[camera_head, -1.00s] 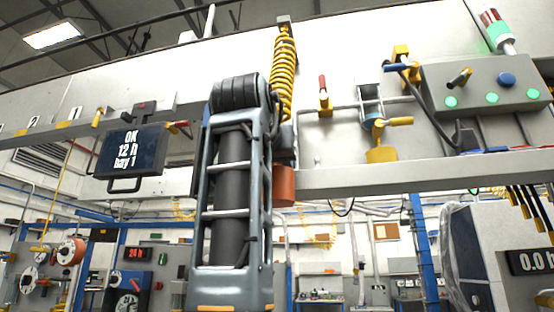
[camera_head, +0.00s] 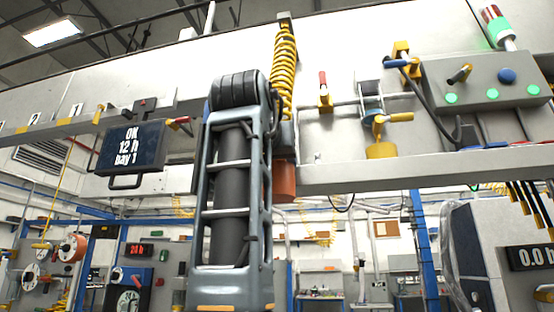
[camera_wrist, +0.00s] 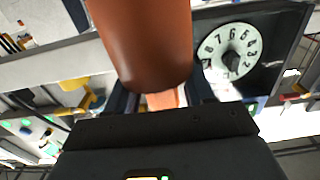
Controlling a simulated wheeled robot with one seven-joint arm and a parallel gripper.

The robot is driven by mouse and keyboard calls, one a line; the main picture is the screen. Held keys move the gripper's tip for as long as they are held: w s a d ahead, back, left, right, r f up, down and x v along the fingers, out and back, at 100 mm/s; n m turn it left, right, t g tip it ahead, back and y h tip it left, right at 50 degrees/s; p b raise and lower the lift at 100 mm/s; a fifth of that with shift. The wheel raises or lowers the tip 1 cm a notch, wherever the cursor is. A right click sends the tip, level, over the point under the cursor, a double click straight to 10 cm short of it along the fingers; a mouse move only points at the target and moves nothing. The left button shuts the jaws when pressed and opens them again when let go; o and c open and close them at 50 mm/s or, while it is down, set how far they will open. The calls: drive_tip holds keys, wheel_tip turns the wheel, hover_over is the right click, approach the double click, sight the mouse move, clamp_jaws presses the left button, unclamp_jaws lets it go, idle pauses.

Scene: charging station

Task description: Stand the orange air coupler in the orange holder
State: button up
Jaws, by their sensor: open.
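The orange holder (camera_head: 284,182), a brownish-orange cylinder, shows just right of my arm in the head view, below the yellow coiled hose and partly hidden by my arm. In the wrist view the holder (camera_wrist: 143,40) fills the upper middle, close to the camera. My gripper (camera_wrist: 163,98) is open, its dark fingers apart at the end of the cylinder. A lighter orange piece (camera_wrist: 165,99), apparently the orange air coupler, shows between them. Most of it is hidden, so I cannot tell whether it touches the holder or a finger. My arm hides the gripper in the head view.
A grey ledge (camera_head: 430,170) runs behind the holder. A yellow cup (camera_head: 381,152) and a button box (camera_head: 488,88) are to the right. A display (camera_head: 130,148) hangs left. A numbered dial (camera_wrist: 231,52) is right of the holder in the wrist view.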

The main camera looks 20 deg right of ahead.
drive_tip(key=shift+d+f, duration=0.1)
drive_tip(key=shift+f, duration=0.4)
drive_tip(key=shift+s+a, duration=0.2)
drive_tip(key=b+v, duration=0.2)
drive_tip(key=v, duration=0.5)
drive_tip(key=shift+s+a+r, duration=0.15)
drive_tip(key=shift+a+r, duration=0.1)
drive_tip(key=shift+r, duration=0.1)
drive_tip(key=shift+d+r, duration=0.1)
